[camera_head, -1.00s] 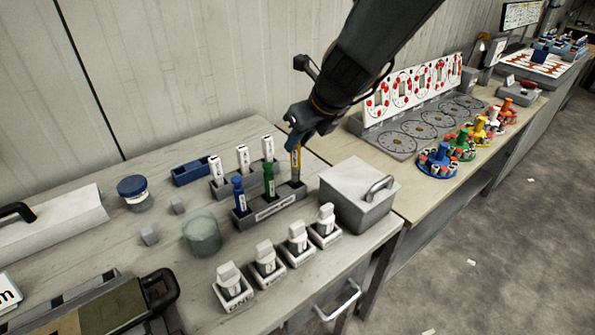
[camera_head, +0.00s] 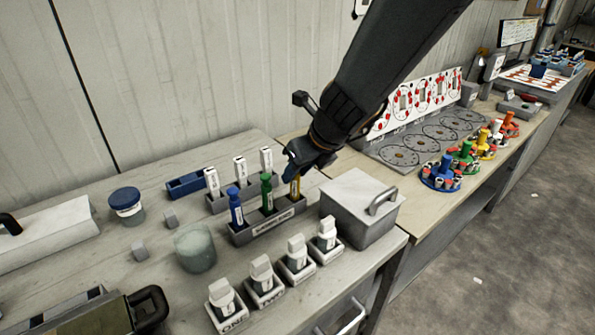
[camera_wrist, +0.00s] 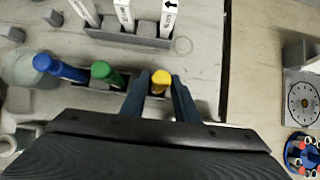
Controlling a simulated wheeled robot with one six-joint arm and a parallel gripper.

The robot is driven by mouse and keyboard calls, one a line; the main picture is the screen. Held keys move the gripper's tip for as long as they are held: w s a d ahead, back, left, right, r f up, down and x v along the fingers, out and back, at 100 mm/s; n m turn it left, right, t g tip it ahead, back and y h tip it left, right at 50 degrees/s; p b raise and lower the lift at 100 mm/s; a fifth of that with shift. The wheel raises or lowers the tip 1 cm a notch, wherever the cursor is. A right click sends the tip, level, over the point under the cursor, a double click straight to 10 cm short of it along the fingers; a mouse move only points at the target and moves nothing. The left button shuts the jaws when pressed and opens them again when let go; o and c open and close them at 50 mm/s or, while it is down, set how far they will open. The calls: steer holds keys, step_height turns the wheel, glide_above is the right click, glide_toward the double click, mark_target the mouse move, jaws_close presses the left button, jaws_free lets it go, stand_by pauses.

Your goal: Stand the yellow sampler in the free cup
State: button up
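The yellow sampler (camera_head: 295,187) stands upright, its lower end in the right-end cup of the grey front rack (camera_head: 268,228). In the wrist view its yellow top (camera_wrist: 160,78) sits between my two fingers with little or no gap on either side. My gripper (camera_head: 297,170) is closed around the upper part, pointing down from above. The blue sampler (camera_head: 236,208) and green sampler (camera_head: 267,192) stand in the other two cups, to the left. The bottom of the yellow sampler is hidden in the cup.
A back rack (camera_head: 217,204) holds three white samplers behind. A grey lidded box (camera_head: 359,206) stands close to the right. Several white-topped blocks (camera_head: 297,262) line the front. A translucent jar (camera_head: 195,249) stands at left.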

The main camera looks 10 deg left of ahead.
steer(key=shift+o, duration=0.7)
steer(key=shift+r, duration=0.2)
steer(key=p+v, duration=0.4)
steer(key=v, duration=0.8)
steer(key=shift+f, duration=0.1)
